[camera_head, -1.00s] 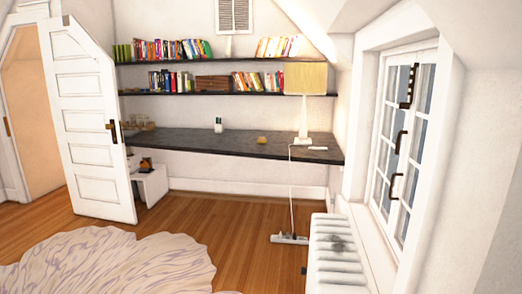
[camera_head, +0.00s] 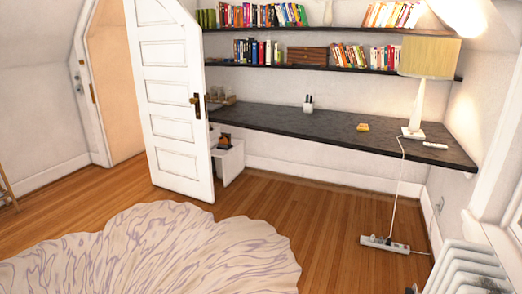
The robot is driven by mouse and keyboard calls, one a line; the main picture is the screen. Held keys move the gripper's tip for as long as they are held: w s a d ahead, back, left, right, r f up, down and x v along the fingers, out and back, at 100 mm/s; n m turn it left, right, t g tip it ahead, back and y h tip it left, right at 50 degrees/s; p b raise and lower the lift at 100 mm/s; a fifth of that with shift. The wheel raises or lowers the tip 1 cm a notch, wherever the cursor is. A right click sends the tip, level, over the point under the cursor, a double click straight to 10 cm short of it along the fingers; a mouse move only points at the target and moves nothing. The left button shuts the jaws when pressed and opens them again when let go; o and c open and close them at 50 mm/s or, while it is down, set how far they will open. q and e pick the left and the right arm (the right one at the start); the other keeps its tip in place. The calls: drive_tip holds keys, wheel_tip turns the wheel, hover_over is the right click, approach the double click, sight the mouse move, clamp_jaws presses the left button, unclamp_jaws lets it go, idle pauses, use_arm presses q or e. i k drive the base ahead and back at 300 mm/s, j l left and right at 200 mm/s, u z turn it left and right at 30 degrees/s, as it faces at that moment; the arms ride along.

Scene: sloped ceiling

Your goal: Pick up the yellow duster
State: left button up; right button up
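A small yellow block-like thing (camera_head: 362,127), which looks like the duster, lies on the dark desk top (camera_head: 300,130) between the pen cup and the lamp. It is small in the picture, so its details cannot be made out. Neither of my grippers shows in the head view.
A lamp (camera_head: 426,75) stands right on the desk, its cord running down to a power strip (camera_head: 385,244) on the floor. A pen cup (camera_head: 308,104) is on the desk. A white radiator (camera_head: 466,270) is at lower right, an open door (camera_head: 168,95) at left. A pale rug (camera_head: 160,250) covers the floor ahead.

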sight(361, 126)
drive_tip(key=i+j+z, duration=0.2)
drive_tip(key=i, duration=0.35)
drive_tip(key=i+j+z, duration=0.15)
drive_tip(key=i, duration=0.4)
drive_tip(key=i+l+z, duration=0.1)
drive_tip(key=i+z, duration=0.2)
drive_tip(key=i, duration=0.25)
drive_tip(key=i+z, duration=0.3)
drive_tip(key=i, duration=0.2)
drive_tip(key=i+j+z, duration=0.3)
drive_tip(key=i, duration=0.25)
drive_tip(key=i+j+z, duration=0.15)
drive_tip(key=i+z, duration=0.15)
drive_tip(key=i, duration=0.2)
